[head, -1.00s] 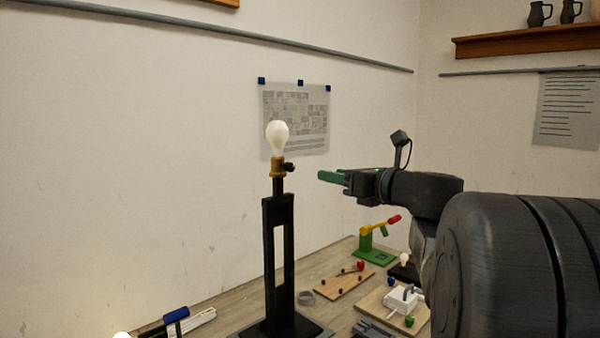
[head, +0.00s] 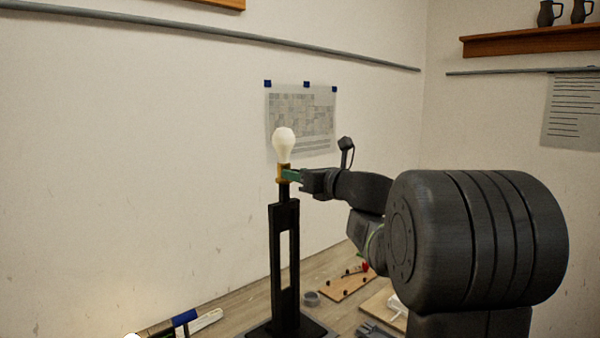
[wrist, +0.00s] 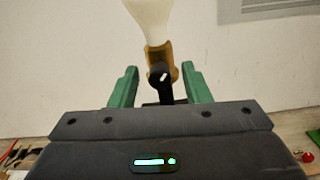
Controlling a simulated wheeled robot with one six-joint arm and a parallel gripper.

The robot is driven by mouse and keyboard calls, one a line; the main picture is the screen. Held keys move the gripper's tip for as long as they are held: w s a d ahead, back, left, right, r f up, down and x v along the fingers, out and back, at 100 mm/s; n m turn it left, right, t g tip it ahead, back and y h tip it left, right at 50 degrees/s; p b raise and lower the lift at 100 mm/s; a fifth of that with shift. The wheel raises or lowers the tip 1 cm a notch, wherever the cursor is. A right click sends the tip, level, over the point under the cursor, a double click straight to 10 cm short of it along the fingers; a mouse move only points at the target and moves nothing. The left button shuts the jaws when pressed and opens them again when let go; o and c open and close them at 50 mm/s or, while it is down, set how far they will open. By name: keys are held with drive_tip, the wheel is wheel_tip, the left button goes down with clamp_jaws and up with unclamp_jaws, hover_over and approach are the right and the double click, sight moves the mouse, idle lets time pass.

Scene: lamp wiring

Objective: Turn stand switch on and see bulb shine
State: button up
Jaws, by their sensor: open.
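The white bulb (head: 284,144) sits upright in the brass socket of the tall black lamp stand (head: 284,255). It looks plain white, and I cannot tell that it shines. In the wrist view the bulb (wrist: 149,18) and brass socket (wrist: 162,60) stand straight ahead. The black switch knob (wrist: 160,76), with a pale mark, points toward the camera from the socket. My gripper (head: 291,175) is at socket height. Its green fingers (wrist: 157,85) are open, one on each side of the knob, with gaps visible. In the head view the fingers hide the knob.
A wooden board with pegs (head: 346,287) and a grey ring (head: 311,298) lie on the bench right of the stand. A blue-and-white tool (head: 195,322) lies at left. A paper sheet (head: 302,110) hangs on the wall behind the bulb.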

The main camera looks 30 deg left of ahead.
drive_tip(key=shift+c, duration=0.2)
clamp_jaws()
drive_tip(key=shift+m, duration=0.3)
drive_tip(key=m+p, duration=0.3)
drive_tip(key=m, duration=0.6)
drive_tip(key=shift+m, duration=0.4)
drive_tip(key=shift+f, duration=0.1)
drive_tip(key=shift+o, duration=0.2)
unclamp_jaws()
drive_tip(key=shift+w, duration=0.1)
